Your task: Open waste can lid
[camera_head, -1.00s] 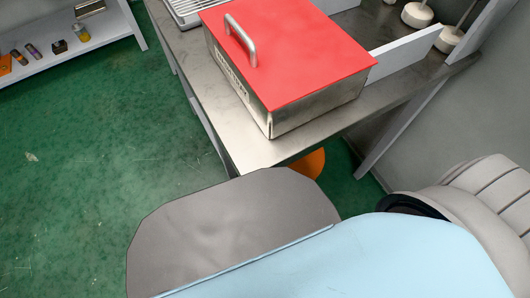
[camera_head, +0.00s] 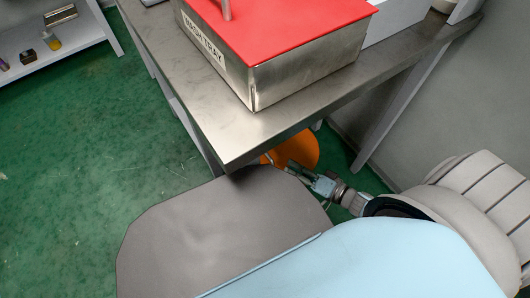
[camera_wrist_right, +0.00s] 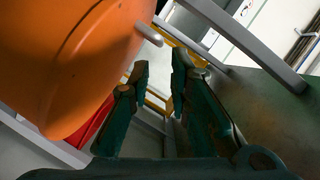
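An orange rounded object (camera_head: 300,148), probably the waste can, shows partly under the table's front corner in the head view; the table and my body hide the rest. In the right wrist view the orange body (camera_wrist_right: 75,60) fills the upper left, with a short pale rod (camera_wrist_right: 149,34) sticking out of its side. My right gripper (camera_head: 295,172) is just in front of the orange object. In the wrist view its two fingers (camera_wrist_right: 160,72) are apart with nothing between them, below and beside the rod. My left gripper is out of view.
A metal table (camera_head: 240,135) carries a steel box (camera_head: 250,80) labelled as a wash tray, with a red lid (camera_head: 290,25). A table leg (camera_head: 395,115) stands right of the orange object. Green floor (camera_head: 80,170) is open at left, with a low shelf (camera_head: 70,50) beyond.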

